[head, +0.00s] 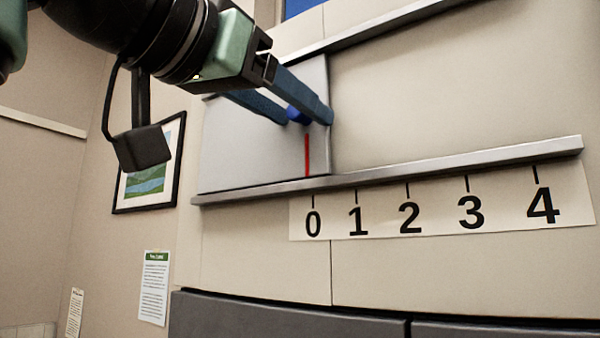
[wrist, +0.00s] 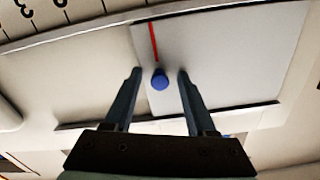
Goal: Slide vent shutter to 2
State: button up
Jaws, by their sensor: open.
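The vent shutter (head: 245,150) is a light grey panel between two metal rails, at the left end of its track. Its red pointer line (head: 307,155) stands above the 0 mark of the number scale (head: 380,222). A blue knob (head: 296,114) sticks out of the panel near the pointer. My gripper (head: 305,118) is open, its two blue-grey fingers reaching toward the panel around the knob's position. In the wrist view the knob (wrist: 159,79) lies between the two fingertips, with a gap to each finger. The shutter (wrist: 220,60) and red line (wrist: 153,42) also show there.
The lower rail (head: 400,170) and upper rail (head: 375,27) run to the right, and the track between them is clear. A framed picture (head: 150,165) and a paper notice (head: 154,288) hang on the wall at left. Dark grey furniture (head: 290,318) stands below.

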jog(key=shift+s+a+r, duration=0.1)
jog(key=shift+s, duration=0.15)
jog(key=shift+c, duration=0.6)
grip_shut()
dwell(0.7)
